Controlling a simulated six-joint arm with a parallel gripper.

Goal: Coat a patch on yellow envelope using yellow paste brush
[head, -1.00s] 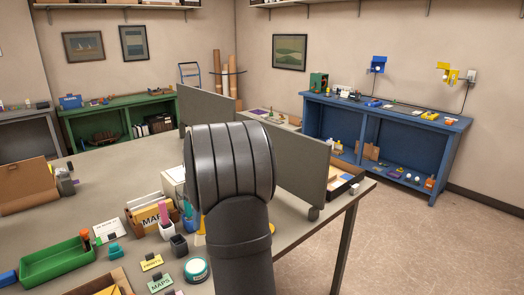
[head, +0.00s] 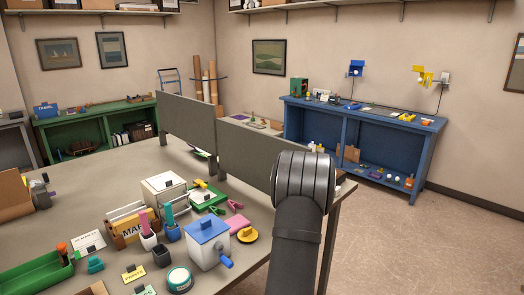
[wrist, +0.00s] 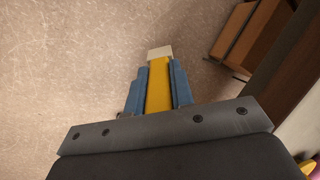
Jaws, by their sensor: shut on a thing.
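In the wrist view my gripper (wrist: 159,72) is shut on the yellow paste brush (wrist: 158,88). The brush's yellow handle lies between the blue fingers, and its pale tip points away from the wrist. Only speckled floor shows beyond the tip, so the brush touches nothing that I can see. In the head view my arm stands at the right end of the grey table, and the gripper and brush are hidden behind it. I cannot pick out the yellow envelope for certain in either view.
The grey table (head: 110,190) bears a box with a blue lid (head: 207,243), a green tray (head: 35,277), a white box (head: 163,190) and small cups. Grey divider panels (head: 247,160) stand along its back. A blue workbench (head: 357,135) stands against the right wall, with floor between.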

